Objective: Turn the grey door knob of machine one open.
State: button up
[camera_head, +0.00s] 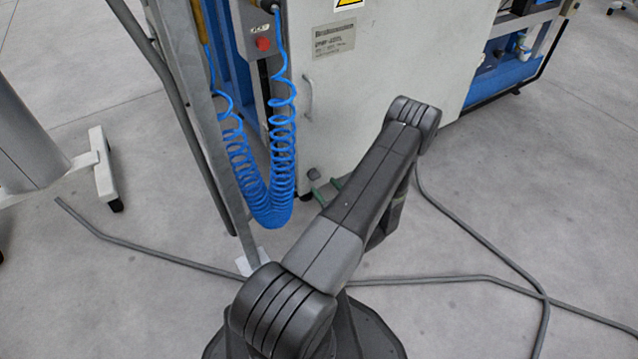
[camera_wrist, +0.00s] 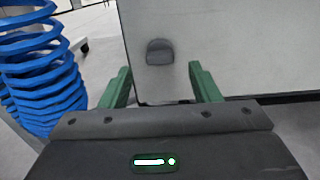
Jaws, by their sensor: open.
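The grey door knob (camera_wrist: 160,51) shows in the wrist view as a small dark grey piece on the machine's pale panel (camera_wrist: 215,35). It sits just beyond my open gripper (camera_wrist: 160,70), roughly centred between the two green fingers and apart from both. In the head view, the green fingertips of my gripper (camera_head: 325,188) show low in front of the machine's pale door (camera_head: 400,60), partly hidden by my arm. A slim grey handle (camera_head: 307,97) is on the door's left side there; I cannot tell whether it is the same piece.
Blue coiled hoses (camera_head: 280,150) hang left of my gripper and show close by in the wrist view (camera_wrist: 40,70). A control box with a red button (camera_head: 263,44) is above them. Grey cables (camera_head: 480,240) lie on the floor. A white-footed stand (camera_head: 102,165) is at left.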

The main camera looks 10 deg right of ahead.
aim_at(317, 178)
jog(key=shift+b+x, duration=0.35)
jog(key=shift+x, duration=1.85)
jog(key=shift+c, duration=0.5)
jog(key=c, duration=0.9)
